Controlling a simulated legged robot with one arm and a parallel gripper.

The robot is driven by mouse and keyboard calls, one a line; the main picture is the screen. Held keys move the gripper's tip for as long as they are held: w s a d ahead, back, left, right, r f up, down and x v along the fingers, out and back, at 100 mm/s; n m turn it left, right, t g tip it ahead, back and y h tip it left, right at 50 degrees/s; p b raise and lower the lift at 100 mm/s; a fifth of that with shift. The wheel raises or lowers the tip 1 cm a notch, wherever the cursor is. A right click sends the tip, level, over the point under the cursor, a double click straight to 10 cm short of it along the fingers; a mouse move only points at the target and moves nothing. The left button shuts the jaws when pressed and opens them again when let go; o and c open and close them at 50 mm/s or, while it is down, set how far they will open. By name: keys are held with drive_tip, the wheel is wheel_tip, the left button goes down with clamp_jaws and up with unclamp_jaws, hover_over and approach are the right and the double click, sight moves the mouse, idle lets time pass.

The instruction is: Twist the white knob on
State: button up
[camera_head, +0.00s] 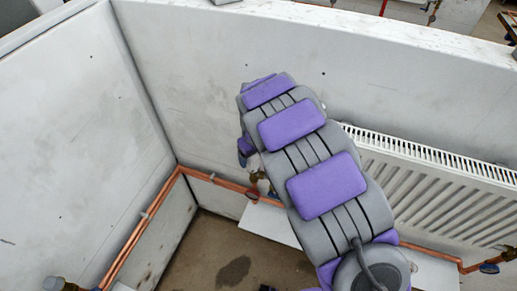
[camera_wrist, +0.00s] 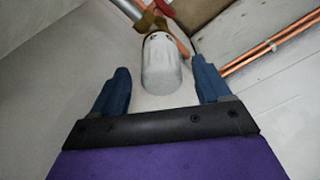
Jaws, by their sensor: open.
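The white knob (camera_wrist: 162,66) is a rounded cylinder on a brass and metal pipe fitting in the wrist view. Its rounded end faces my gripper. My gripper (camera_wrist: 160,76) is open, with one blue finger on the left of the knob and one on the right. A gap shows on both sides, and neither finger visibly touches it. How deep the knob sits between the fingers is hard to tell. In the head view my purple and grey arm reaches toward the wall and covers most of the gripper and the knob.
A white radiator (camera_head: 440,190) hangs on the wall right of my arm. Copper pipes (camera_head: 140,228) run low along the left panel and back wall. A blue-handled valve (camera_head: 489,268) sits at the lower right. The brown floor (camera_head: 215,250) left of my arm is open, with a dark stain.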

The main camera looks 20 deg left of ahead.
drive_tip(key=shift+a+f, duration=0.95)
drive_tip(key=shift+f, duration=0.3)
drive_tip(key=shift+w+f, duration=0.1)
drive_tip(key=shift+f, duration=0.1)
drive_tip(key=shift+d+r, duration=0.15)
drive_tip(key=shift+d, duration=0.6)
drive_tip(key=shift+d+r, duration=0.15)
drive_tip(key=shift+d, duration=0.55)
drive_tip(key=shift+a, duration=0.1)
drive_tip(key=shift+c, duration=0.7)
drive_tip(key=shift+a+f, duration=0.15)
drive_tip(key=shift+a, duration=0.4)
drive_tip(key=shift+a+f, duration=0.15)
drive_tip(key=shift+a, duration=0.35)
drive_tip(key=c, duration=0.5)
drive_tip(key=shift+c, duration=0.6)
drive_tip(key=shift+d+r, duration=0.15)
drive_tip(key=shift+d, duration=0.35)
drive_tip(key=c, duration=0.4)
drive_tip(key=shift+f, duration=0.2)
